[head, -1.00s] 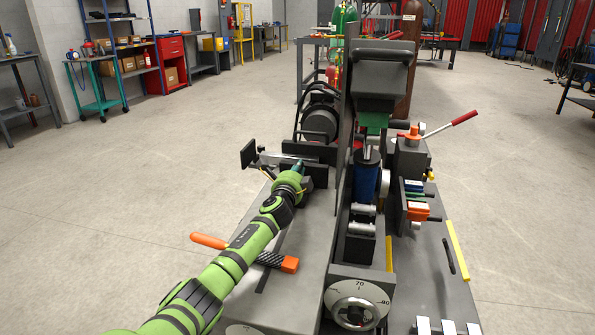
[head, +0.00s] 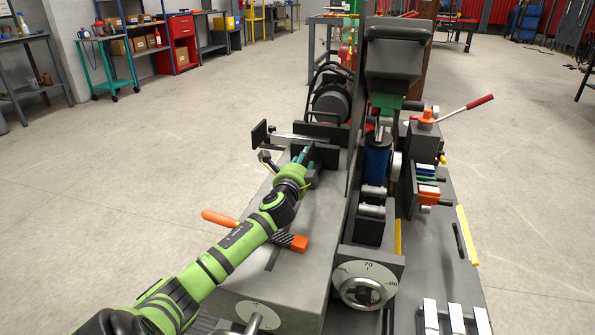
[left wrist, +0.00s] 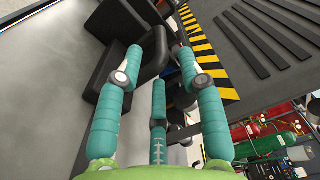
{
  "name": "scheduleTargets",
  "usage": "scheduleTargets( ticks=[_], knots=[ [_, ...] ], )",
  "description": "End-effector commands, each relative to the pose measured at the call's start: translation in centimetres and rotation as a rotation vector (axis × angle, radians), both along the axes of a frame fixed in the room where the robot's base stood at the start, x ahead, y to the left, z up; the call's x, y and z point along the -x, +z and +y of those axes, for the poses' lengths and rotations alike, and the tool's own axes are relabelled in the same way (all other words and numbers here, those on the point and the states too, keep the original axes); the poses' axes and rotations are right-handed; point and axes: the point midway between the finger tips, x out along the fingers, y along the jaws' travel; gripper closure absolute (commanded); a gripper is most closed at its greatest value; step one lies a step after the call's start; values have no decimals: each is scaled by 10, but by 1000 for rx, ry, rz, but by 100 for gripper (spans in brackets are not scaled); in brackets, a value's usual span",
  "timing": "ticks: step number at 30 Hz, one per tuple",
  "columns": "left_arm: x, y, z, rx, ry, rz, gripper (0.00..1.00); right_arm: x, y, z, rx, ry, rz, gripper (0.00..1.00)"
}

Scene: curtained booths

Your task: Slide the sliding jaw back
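The machine's vise is at the middle of the head view. A dark block, which looks like the sliding jaw (head: 322,154), stands on the grey bed (head: 312,200); a dark plate (head: 325,131) stands behind it. My left gripper (head: 303,156) is at the left side of this block. In the left wrist view its teal fingers (left wrist: 158,62) are spread, and a black block (left wrist: 112,40) sits beyond and partly between the fingertips. I cannot tell whether they touch it. My right gripper is not in view.
A dial (head: 367,283) is on the machine's near end. A red-handled lever (head: 465,108) sticks out at right. The floor at left is clear.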

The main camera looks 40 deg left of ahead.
Motion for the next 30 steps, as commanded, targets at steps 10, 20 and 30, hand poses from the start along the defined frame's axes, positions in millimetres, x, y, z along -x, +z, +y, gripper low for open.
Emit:
scheduleTargets(
  ticks=[10, 20, 30],
  knots=[
    [42, -1, -23, 0, 1, 1, 61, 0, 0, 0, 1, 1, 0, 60],
    [48, -1, -25, 0, 2, 0, 61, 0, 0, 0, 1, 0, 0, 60],
    [47, -1, -25, 0, 2, 0, 61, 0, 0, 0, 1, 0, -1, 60]
  ],
)
